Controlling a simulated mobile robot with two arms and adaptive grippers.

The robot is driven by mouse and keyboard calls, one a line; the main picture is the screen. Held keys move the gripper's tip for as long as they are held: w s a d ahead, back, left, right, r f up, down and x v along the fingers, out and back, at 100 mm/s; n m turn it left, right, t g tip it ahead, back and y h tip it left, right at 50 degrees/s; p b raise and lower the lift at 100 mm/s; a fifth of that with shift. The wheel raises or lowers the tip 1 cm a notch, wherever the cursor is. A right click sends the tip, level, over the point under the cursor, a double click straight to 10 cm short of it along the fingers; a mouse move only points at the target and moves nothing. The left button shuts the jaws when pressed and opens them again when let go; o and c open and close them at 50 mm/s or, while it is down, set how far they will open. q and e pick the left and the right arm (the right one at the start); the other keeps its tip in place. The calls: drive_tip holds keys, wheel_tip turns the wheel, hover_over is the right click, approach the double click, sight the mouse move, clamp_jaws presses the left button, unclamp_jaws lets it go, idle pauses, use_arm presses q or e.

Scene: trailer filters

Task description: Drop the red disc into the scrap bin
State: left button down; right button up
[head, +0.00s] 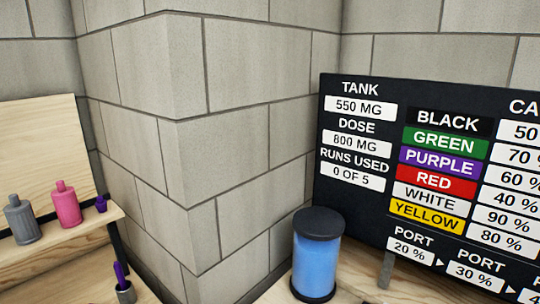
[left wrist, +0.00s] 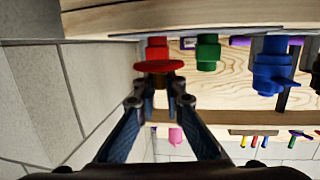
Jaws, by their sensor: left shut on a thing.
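In the left wrist view my left gripper (left wrist: 160,82) is shut, with the red disc (left wrist: 158,66) at its fingertips. The disc shows edge-on as a flat red oval, and a small brown piece sits between the fingertips just under it. A red cylindrical part (left wrist: 157,46) shows right behind the disc; I cannot tell whether the two touch. The head view shows neither of my grippers. I cannot make out a scrap bin in either view.
In the head view a blue cylinder (head: 315,262) with a black top stands before a dark sign board (head: 350,215). A wooden shelf (head: 75,247) at left holds a grey bottle (head: 22,220) and a pink bottle (head: 66,207). The left wrist view shows green (left wrist: 207,52) and blue parts (left wrist: 272,72).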

use_arm(q)
drive_tip(key=shift+f, duration=0.4)
drive_tip(key=c, duration=1.9)
unclamp_jaws()
drive_tip(key=shift+c, duration=0.2)
